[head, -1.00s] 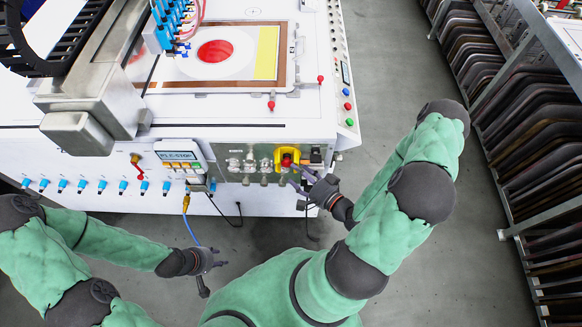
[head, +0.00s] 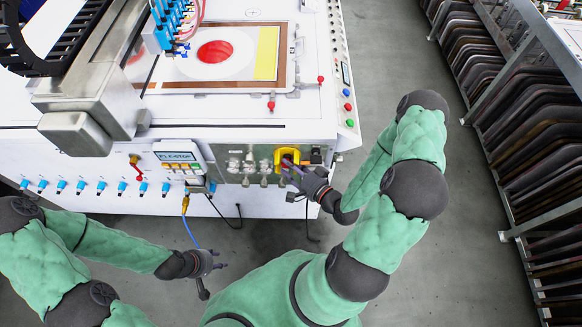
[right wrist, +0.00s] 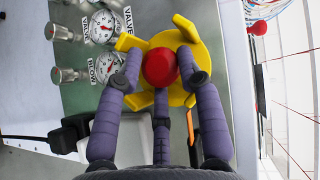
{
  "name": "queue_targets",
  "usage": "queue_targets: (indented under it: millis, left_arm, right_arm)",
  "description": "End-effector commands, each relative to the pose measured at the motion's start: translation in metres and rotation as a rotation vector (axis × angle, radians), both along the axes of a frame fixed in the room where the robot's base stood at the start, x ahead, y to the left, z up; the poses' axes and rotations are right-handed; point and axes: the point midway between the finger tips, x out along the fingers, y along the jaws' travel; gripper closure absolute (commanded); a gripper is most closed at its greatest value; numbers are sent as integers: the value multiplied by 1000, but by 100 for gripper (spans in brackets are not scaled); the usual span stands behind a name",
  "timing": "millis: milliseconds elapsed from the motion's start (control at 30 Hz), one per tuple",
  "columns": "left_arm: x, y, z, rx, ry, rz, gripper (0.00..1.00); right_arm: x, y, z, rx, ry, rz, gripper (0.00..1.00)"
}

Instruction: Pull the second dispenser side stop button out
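The side stop button is a red round knob (right wrist: 160,67) on a yellow collar (right wrist: 203,70) on the front panel. In the head view its yellow collar (head: 282,153) shows, with the knob mostly covered by my right gripper's fingers. My right gripper (right wrist: 160,60) is at the button, with one finger on each side of the red knob and a third below it. The fingers are spread; a slight gap seems to remain at the knob, though contact is hard to judge. My left gripper (head: 218,266) is open and empty, low in front of the machine.
Pressure gauges (right wrist: 107,72) and valve knobs sit beside the collar. A small display panel (head: 178,157) and a row of blue fittings (head: 101,187) are further left on the machine's front. A blue hose (head: 190,232) hangs near my left gripper. A rack (head: 530,130) stands at the right.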

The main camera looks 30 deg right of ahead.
Motion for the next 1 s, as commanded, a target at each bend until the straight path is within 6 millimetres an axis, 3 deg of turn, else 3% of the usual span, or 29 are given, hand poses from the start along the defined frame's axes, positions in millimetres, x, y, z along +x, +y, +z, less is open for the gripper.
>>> queue_targets:
  millis: [600,633,700,1000]
  left_arm:
    - [0,0,3,0,0,0,60]
    - [0,0,3,0,0,0,60]
    - [0,0,3,0,0,0,60]
    - [0,0,3,0,0,0,60]
  right_arm:
    - [-14,9,-2,4,8,2,100]
    - [-14,9,-2,4,8,2,58]
    - [-14,9,-2,5,8,3,39]
    - [-13,8,-1,1,4,1,39]
